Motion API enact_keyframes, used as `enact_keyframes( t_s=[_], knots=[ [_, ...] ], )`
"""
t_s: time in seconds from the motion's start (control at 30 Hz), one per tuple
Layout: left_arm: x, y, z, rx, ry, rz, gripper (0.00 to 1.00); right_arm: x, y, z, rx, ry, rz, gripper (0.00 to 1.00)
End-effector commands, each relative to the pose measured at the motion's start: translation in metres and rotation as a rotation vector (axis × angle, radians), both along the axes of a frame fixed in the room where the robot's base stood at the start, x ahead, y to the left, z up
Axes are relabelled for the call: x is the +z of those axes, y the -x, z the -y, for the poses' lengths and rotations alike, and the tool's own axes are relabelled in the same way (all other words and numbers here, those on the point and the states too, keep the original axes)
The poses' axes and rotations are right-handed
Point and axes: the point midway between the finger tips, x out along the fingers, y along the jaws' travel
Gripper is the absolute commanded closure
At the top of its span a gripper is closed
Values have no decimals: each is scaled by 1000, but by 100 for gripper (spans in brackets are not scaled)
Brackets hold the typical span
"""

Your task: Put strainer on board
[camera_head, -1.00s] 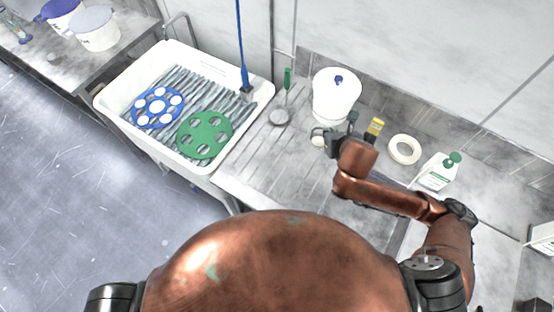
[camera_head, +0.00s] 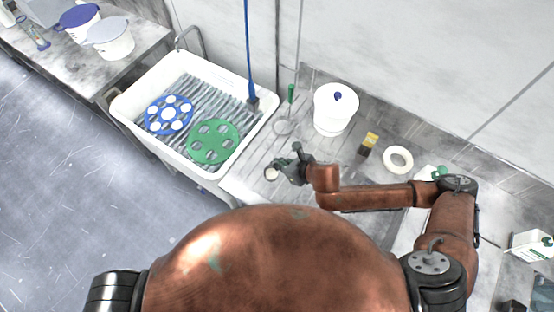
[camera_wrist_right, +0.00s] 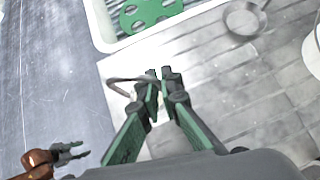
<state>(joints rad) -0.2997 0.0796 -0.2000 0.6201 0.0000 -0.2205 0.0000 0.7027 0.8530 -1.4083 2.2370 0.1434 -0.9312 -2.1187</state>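My left gripper (camera_wrist_right: 72,152) shows low in the right wrist view, fingers apart and empty.
A white basin (camera_head: 130,105) holds a blue holed disc (camera_head: 169,115) and a green holed disc (camera_head: 213,142). The board around the gripper is mostly clear.

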Motion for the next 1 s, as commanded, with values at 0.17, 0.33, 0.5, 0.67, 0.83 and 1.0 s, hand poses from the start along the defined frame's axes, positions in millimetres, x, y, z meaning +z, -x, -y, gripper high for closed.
enact_keyframes(
  t_s=[0.17,0.33,0.5,0.67,0.83,1.0],
  knots=[
    [6,-3,0,0,1,4,60,-26,-37,-3,-4,0,-2,100],
    [8,-3,0,0,1,4,60,-52,-59,-5,-3,-2,0,100],
    [9,-2,0,0,1,4,60,-63,-68,-6,-1,-1,-1,100],
    [13,-2,0,0,0,3,60,-81,-72,-6,-4,-3,-5,100],
    [17,-1,0,0,0,2,60,-98,-73,-6,-1,-2,0,100],
    [16,0,0,0,0,1,60,-100,-73,-6,0,-1,1,100]
  ],
)
